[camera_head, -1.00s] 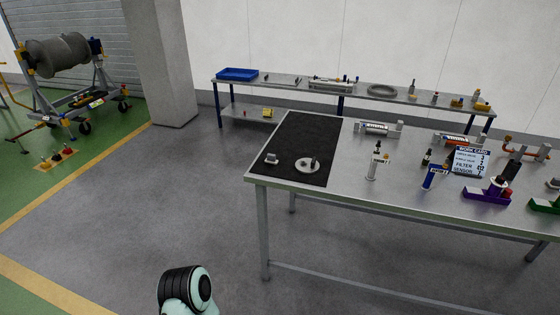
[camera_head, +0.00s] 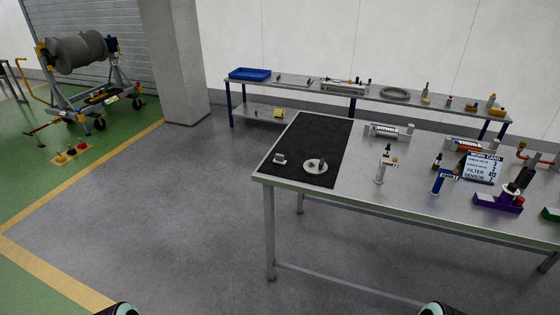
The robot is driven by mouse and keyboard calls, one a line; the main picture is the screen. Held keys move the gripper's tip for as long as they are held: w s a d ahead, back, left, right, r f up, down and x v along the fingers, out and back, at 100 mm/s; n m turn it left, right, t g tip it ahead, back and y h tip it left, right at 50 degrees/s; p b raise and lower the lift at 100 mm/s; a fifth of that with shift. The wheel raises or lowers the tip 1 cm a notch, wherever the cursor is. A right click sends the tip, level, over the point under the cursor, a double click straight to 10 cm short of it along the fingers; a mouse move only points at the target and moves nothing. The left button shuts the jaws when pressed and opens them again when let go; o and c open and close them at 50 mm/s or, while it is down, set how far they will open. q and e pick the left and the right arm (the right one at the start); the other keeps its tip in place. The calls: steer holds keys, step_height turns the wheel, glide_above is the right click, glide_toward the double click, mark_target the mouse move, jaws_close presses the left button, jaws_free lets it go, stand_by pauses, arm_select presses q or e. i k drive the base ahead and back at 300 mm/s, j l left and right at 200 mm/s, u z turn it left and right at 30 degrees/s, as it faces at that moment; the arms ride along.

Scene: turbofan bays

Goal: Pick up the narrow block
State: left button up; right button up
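A small light-grey block (camera_head: 280,159) lies near the front left corner of the black mat (camera_head: 322,130) on the metal workbench. It is the only small block-like piece on the mat, but it is too small to tell whether it is the narrow block. A round pale disc with an upright pin (camera_head: 315,166) lies to its right. Only rounded parts of my arms show at the bottom edge, left and right of centre. Neither gripper is in view, and both arms are well short of the workbench.
The workbench (camera_head: 400,199) also carries a work card (camera_head: 481,168), a blue-labelled holder (camera_head: 440,182), a white bottle-like piece (camera_head: 381,170) and a purple fixture (camera_head: 497,202). A long shelf table with a blue tray (camera_head: 249,74) stands behind. The grey floor in front is clear.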

mark_target(279, 159)
steer(key=i+l, duration=0.35)
steer(key=i+l+u, duration=0.65)
steer(key=l, duration=0.2)
